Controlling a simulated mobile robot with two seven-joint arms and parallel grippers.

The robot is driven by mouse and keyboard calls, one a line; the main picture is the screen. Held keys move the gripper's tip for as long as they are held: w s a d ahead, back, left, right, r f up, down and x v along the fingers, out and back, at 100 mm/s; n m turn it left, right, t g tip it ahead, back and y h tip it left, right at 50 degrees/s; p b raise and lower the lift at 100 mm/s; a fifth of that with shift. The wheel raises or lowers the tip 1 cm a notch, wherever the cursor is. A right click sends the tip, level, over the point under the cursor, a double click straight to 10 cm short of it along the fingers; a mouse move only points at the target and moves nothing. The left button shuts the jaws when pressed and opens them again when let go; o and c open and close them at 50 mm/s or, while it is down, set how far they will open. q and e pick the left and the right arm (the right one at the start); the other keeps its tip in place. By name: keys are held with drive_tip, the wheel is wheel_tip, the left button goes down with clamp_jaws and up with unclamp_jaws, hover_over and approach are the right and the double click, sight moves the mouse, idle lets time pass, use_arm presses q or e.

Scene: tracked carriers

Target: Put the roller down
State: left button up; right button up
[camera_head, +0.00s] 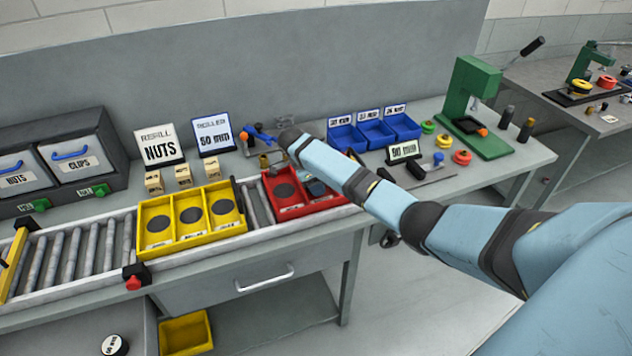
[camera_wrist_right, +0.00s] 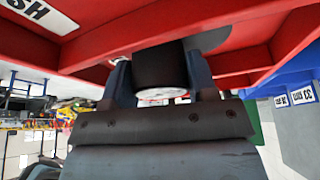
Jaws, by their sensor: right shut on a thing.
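My right gripper (camera_head: 315,188) is over the red tray (camera_head: 274,209) on the conveyor. In the right wrist view, my right gripper (camera_wrist_right: 160,82) is shut on a black roller (camera_wrist_right: 160,62) with a pale end face. The red tray (camera_wrist_right: 85,52) fills the upper part of that view, with a dark round spot (camera_wrist_right: 208,40) beside the roller. I cannot tell whether the roller touches the tray floor. In the head view the roller is mostly hidden by my arm and hand. My left gripper is in no view.
A yellow tray (camera_head: 174,251) with round dark spots stands left of the red tray on the conveyor (camera_head: 76,258). Behind are a roller sign (camera_head: 213,136), a nuts sign (camera_head: 160,144) and blue bins (camera_head: 375,131). A green press (camera_head: 470,88) stands at right.

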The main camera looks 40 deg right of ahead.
drive_tip(key=o, duration=0.9)
drive_tip(key=shift+o, duration=0.6)
